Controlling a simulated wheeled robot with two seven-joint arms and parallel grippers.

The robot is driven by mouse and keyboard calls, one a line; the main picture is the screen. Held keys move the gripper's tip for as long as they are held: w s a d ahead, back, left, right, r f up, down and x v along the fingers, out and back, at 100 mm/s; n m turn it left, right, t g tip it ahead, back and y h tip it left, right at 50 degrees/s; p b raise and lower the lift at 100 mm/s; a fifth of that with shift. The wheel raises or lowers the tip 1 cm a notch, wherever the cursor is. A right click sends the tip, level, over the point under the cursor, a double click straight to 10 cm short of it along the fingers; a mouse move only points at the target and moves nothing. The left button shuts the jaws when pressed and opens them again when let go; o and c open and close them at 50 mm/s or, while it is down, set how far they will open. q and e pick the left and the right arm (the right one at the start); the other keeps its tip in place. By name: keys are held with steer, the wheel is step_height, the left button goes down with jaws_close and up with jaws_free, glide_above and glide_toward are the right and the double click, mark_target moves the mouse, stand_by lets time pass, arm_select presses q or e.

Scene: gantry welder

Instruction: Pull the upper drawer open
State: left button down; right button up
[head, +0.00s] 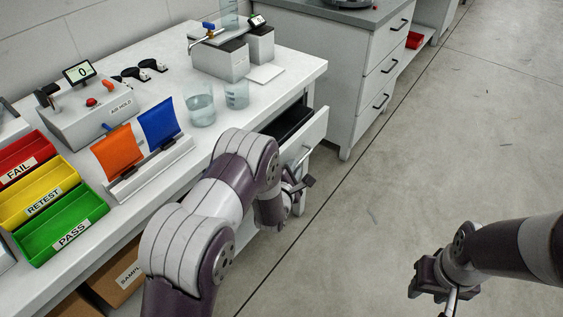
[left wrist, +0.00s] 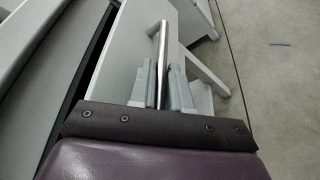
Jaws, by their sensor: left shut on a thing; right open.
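The upper drawer (head: 312,139) under the white workbench stands partly open, with its dark inside showing behind the white front. Its front also shows in the left wrist view (left wrist: 125,52), with a dark gap to the left of it. The metal bar handle (left wrist: 162,55) runs between the fingers of my left gripper (left wrist: 161,92), which is shut on it. In the head view my left gripper (head: 298,186) is partly hidden by my own arm, at the drawer's front. My right gripper (head: 432,283) is open and empty over the floor at lower right.
Two beakers (head: 201,110) stand on the bench near the corner above the drawer. Coloured bins (head: 65,232) and a holder with orange and blue flaps (head: 160,165) lie to the left. A grey-topped cabinet (head: 362,75) stands behind. The floor (head: 440,140) at right is clear.

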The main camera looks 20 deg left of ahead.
arm_select(q)
steer(key=s+d, duration=0.2)
steer(key=d, duration=0.5)
steer(key=s+d+b, duration=0.1)
steer(key=s+d, duration=0.2)
steer(key=d, duration=0.5)
steer(key=shift+s+d, duration=0.2)
steer(key=shift+s, duration=0.15)
steer(key=c, duration=1.4)
jaws_free()
steer(key=shift+c, duration=0.2)
steer(key=p+v, duration=0.2)
steer(key=v, duration=1)
steer(key=shift+s, duration=0.35)
steer(key=shift+r, duration=0.1)
